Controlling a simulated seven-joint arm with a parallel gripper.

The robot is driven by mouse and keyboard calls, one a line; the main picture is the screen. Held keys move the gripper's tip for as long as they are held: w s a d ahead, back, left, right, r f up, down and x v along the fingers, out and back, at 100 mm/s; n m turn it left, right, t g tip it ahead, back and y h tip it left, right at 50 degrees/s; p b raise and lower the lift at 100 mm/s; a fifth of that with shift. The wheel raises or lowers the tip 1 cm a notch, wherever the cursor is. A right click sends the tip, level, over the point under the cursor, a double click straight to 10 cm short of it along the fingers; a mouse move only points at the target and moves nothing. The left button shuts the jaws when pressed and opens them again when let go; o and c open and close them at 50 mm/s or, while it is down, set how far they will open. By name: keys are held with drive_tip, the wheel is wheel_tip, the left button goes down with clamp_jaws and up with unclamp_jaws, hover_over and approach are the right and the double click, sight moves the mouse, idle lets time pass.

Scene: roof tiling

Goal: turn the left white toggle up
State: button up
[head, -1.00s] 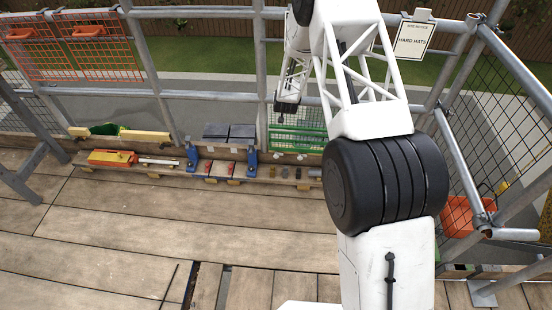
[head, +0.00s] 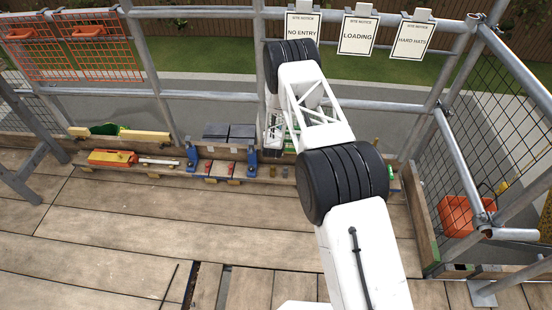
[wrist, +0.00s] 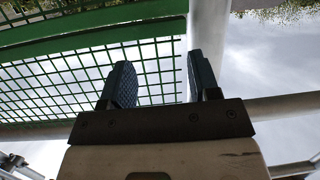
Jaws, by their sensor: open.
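I cannot make out a white toggle for certain in either view. My gripper shows in the wrist view (wrist: 160,84), open, with its two dark fingers well apart and nothing held between them. Beyond the fingers are a green mesh panel (wrist: 90,72) and a grey upright pole (wrist: 208,30). In the head view my white arm reaches to the rail behind the bench, and its bulk hides most of the gripper and the right part of the bench.
A low wooden bench (head: 262,181) carries an orange-yellow tool (head: 112,158), blue clamps (head: 192,155) and dark tiles (head: 228,132). White notices, including "No entry" (head: 303,27) and "Loading" (head: 357,36), hang from the rail. An orange bin (head: 460,222) is at right. The plank floor (head: 150,230) is mostly clear.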

drive_tip(key=s+f+t, duration=0.1)
drive_tip(key=s+f, duration=0.3)
drive_tip(key=f, duration=0.7)
drive_tip(key=s+d+f+m+t, duration=0.1)
drive_tip(key=s+f, duration=0.3)
drive_tip(key=f, duration=0.7)
drive_tip(key=shift+t+h, duration=0.4)
drive_tip(key=shift+t, duration=0.2)
drive_tip(key=shift+d, duration=0.1)
drive_tip(key=shift+w, duration=0.15)
drive_tip(key=w, duration=0.7)
drive_tip(key=shift+w, duration=0.3)
drive_tip(key=c, duration=0.9)
